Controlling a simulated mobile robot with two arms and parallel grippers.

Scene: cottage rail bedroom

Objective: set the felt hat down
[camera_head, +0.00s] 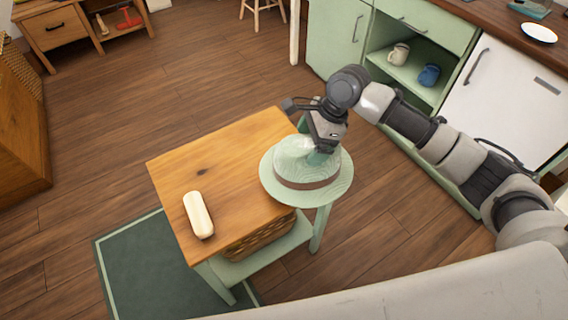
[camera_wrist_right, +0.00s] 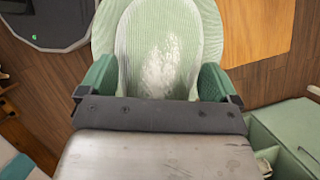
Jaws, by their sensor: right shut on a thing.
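The felt hat (camera_head: 306,165) is pale green with a wide brim and a brown band. My right gripper (camera_head: 318,152) is shut on its crown from above. In the right wrist view the hat's crown (camera_wrist_right: 168,50) sits between the two green fingertips of the gripper (camera_wrist_right: 160,82). In the head view the hat is at the right end of a small wooden-topped table (camera_head: 215,165), its brim overlapping the table's edge. I cannot tell whether the brim touches the tabletop. My left gripper is not in view.
A cream rounded object (camera_head: 198,215) lies on the table's front left part. A woven basket (camera_head: 258,238) is on the shelf below. A green rug (camera_head: 150,265) lies under the table. Green cabinets (camera_head: 338,40) stand behind. The tabletop's middle is clear.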

